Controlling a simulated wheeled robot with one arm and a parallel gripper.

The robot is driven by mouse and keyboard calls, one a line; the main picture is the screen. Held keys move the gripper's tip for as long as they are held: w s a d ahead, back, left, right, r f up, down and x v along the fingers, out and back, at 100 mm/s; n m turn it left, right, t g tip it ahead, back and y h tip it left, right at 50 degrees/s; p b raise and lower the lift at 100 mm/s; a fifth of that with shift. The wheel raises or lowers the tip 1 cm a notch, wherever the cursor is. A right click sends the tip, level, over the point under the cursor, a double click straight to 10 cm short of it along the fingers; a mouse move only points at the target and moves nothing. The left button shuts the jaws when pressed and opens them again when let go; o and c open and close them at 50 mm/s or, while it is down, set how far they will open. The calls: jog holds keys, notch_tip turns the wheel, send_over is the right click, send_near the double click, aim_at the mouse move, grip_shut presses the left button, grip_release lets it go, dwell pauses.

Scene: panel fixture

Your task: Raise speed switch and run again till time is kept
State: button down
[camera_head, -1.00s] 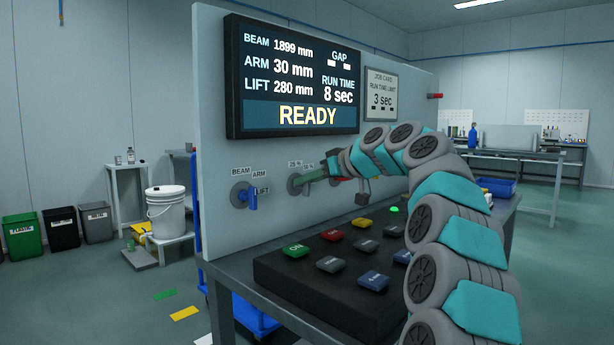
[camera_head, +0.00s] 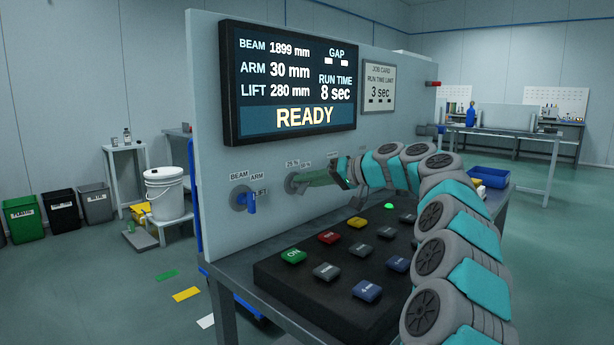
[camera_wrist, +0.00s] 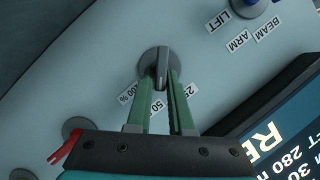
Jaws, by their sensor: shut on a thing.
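The speed switch (camera_wrist: 161,66) is a dark grey rotary knob with labels 25, 50 and 100 % around it in the wrist view. My gripper (camera_wrist: 163,80) has its green fingers shut on the knob, one on each side. In the head view my gripper (camera_head: 303,183) reaches the panel at the speed switch, and its fingers hide most of the knob. The knob's pointer lies between the fingers, near the 50 label; its exact setting is hard to tell. The display (camera_head: 290,82) reads READY, run time 8 sec. The job card (camera_head: 379,87) reads run time limit 3 sec.
The blue beam/arm/lift selector (camera_head: 251,201) is left of the speed switch. A button box (camera_head: 330,310) with a green ON button (camera_head: 293,256) and several others lies below. A red lever (camera_wrist: 66,147) shows beside my gripper in the wrist view.

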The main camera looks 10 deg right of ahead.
dwell(0.5)
jog(key=c, duration=0.9)
grip_release()
jog(key=v, duration=0.7)
jog(key=shift+s+d+r+b, duration=0.1)
jog(key=shift+s+d+b, duration=0.1)
jog(key=shift+d+b, duration=0.2)
